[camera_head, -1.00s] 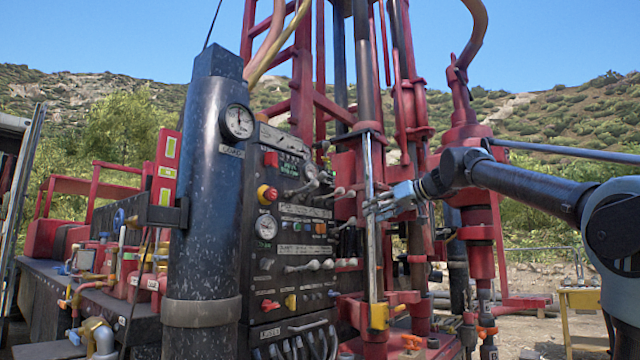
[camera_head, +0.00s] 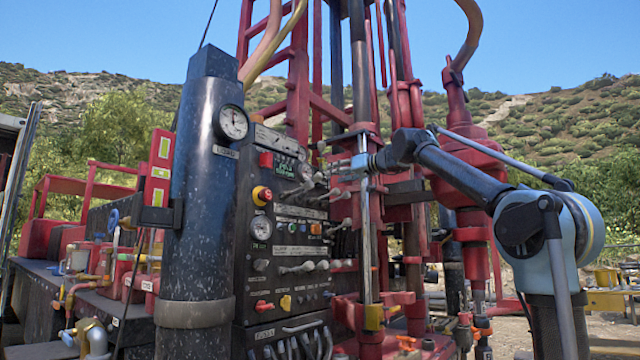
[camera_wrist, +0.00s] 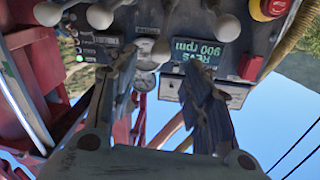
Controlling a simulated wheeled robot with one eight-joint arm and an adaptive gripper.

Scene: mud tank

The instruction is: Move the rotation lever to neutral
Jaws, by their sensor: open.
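The black control panel (camera_head: 262,285) carries several levers with grey ball knobs. An upper lever group (camera_head: 306,186) sits below the small green display, and another group (camera_head: 300,268) sits lower; I cannot read which one is the rotation lever. My gripper (camera_wrist: 162,65) is open in the wrist view, its two fingers pointing at the panel. A grey ball knob (camera_wrist: 160,50) shows between the fingertips; I cannot tell if it touches either finger.
In the wrist view, upside down, are the "REVS 900 rpm" display (camera_wrist: 207,45), a red and yellow emergency button (camera_wrist: 268,8) and other ball knobs (camera_wrist: 100,16). A black cylinder (camera_head: 200,190) stands left of the panel; red mast frames (camera_head: 410,105) stand close to my arm.

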